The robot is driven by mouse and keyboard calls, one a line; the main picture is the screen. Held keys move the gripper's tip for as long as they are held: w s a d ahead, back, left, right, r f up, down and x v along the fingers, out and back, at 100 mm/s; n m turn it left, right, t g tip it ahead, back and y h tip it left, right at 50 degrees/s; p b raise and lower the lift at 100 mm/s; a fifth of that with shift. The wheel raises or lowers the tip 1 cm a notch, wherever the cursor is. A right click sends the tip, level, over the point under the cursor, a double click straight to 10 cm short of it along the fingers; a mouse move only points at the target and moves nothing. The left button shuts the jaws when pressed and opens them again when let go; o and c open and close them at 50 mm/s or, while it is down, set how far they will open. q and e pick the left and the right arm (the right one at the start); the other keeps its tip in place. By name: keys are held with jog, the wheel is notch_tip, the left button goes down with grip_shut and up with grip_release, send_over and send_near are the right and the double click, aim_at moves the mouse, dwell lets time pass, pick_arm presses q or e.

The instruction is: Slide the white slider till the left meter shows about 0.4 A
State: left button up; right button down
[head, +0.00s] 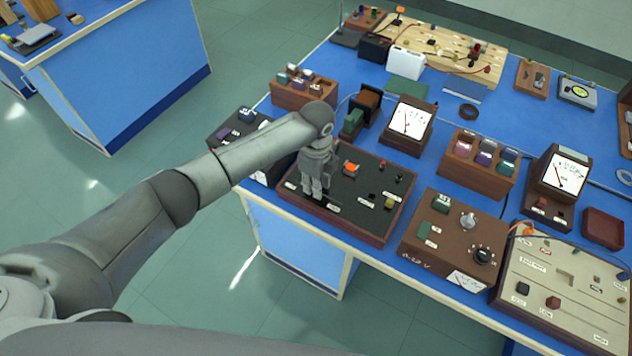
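My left gripper (312,194) points down over the left part of a dark wood-framed panel (345,218). Its fingertips are close to the panel face, but I cannot tell whether they touch anything or how far apart they are. I cannot make out a white slider; the gripper may hide it. The left meter (408,119) stands in a brown wooden case behind the panel, with a white dial. Its needle is too small to read. My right gripper is not in view.
The panel also carries an orange part (351,168) and small knobs. To its right are a brown box with dials (450,237) and a beige board (562,285). A second meter (565,172) stands at the right. Block racks (478,162) crowd the blue bench behind.

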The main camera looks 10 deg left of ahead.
pick_arm(q)
jog(key=shift+o, duration=1.1)
jog(key=shift+d, duration=0.1)
jog(key=shift+s, duration=0.1)
jog(key=shift+r, duration=0.1)
notch_tip(320, 180, up, 12)
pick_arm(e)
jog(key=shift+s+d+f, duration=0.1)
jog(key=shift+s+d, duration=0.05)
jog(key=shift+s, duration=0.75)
